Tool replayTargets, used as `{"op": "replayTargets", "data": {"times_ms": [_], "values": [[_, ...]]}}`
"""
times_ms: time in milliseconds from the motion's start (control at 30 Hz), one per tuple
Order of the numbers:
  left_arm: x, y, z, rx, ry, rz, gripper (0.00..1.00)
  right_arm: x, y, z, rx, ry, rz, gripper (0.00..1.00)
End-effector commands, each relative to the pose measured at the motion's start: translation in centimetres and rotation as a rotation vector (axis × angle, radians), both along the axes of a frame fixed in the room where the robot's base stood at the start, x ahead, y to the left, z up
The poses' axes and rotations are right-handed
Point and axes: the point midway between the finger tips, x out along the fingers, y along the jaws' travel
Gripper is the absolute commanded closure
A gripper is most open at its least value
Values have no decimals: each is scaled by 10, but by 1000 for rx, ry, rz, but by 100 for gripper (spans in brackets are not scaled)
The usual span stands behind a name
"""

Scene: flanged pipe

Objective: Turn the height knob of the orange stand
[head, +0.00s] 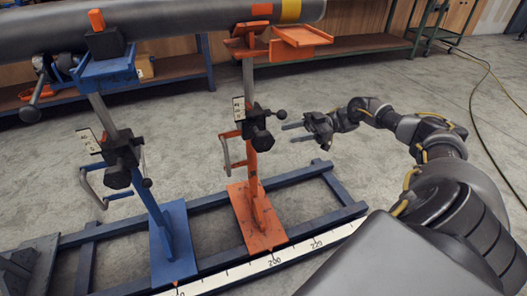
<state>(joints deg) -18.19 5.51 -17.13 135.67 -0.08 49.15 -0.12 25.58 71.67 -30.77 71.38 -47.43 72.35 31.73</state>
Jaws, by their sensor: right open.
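The orange stand (262,215) stands upright on the blue floor frame, right of the blue stand. A black clamp block (256,128) sits on its post, with a dark round knob (263,141) on its front, a small ball-ended lever (281,114) at its right and an orange crank handle (227,154) at its left. Which of these is the height knob I cannot tell for sure. My right gripper (292,132) is open and empty, its fingers pointing left toward the block, a short gap away from it. My left gripper is out of view.
The blue stand (172,225) with its own crank is at left. A grey pipe (190,18) lies across both stand tops. The floor frame (312,184) and a white scale strip (300,246) run along the floor. Open concrete lies behind my right arm; a cable (490,70) is at far right.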

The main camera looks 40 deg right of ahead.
Motion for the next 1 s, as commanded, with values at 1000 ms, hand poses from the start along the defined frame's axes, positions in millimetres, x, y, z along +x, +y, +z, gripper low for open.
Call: {"op": "replayTargets", "data": {"times_ms": [1000], "values": [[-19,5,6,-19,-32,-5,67,28,97,8,12,3,25,53]]}}
